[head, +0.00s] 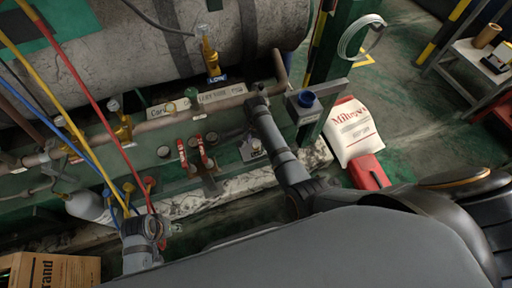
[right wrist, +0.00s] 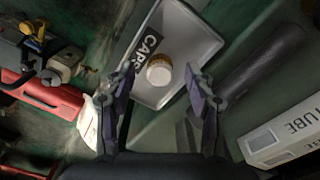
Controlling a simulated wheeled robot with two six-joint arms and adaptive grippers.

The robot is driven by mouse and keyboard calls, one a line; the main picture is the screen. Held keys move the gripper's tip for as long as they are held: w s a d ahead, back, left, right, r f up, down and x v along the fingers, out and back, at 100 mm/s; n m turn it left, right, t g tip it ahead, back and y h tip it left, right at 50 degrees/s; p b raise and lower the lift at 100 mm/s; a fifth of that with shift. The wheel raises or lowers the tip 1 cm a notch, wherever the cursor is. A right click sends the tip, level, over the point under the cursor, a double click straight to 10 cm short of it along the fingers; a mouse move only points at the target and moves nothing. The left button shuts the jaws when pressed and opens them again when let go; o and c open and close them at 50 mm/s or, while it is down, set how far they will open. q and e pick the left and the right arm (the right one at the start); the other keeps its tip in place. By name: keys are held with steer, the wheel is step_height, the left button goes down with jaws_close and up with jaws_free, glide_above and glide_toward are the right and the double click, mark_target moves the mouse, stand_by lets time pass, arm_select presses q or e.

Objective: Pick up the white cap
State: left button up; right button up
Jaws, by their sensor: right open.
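The white cap (right wrist: 160,70) is a small round piece with a gold-brown band. In the right wrist view it sits in a shallow grey tray (right wrist: 185,25) marked CAPS. My right gripper (right wrist: 160,76) is open, with one finger to each side of the cap in that picture. I see no contact, and the height gap is hard to judge.
A large grey tank (head: 180,45) and a copper pipe stand behind the bench. A white sack (head: 352,128) and a red object (head: 369,172) lie further right.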

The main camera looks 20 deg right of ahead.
mark_target(256, 146)
jaws_close()
stand_by(0.3)
steer(key=shift+r, duration=0.15)
step_height(256, 146, up, 2)
steer(key=p, duration=0.3)
steer(key=shift+r, duration=0.25)
steer(key=r+p, duration=0.1)
steer(key=p, duration=0.2)
steer(key=shift+s+r, duration=0.3)
steer(key=shift+r, duration=0.1)
arm_select(q)
steer(key=s+a+f+p, duration=0.1)
steer(key=s+a+f, duration=0.1)
steer(key=s+f, duration=0.35)
steer(key=s+a+f+p, duration=0.1)
steer(key=s+a+f, duration=0.15)
steer(key=f, duration=0.65)
steer(key=s+p, duration=0.5)
steer(key=s, duration=0.2)
step_height(256, 146, up, 14)
steer(key=s+p, duration=0.2)
steer(key=p, duration=1.2)
steer(key=shift+s+y, duration=0.35)
steer(key=shift+y, duration=0.05)
arm_select(e)
steer(key=s+r, duration=0.8)
steer(key=s, duration=0.5)
steer(key=shift+s+d+r, duration=0.2)
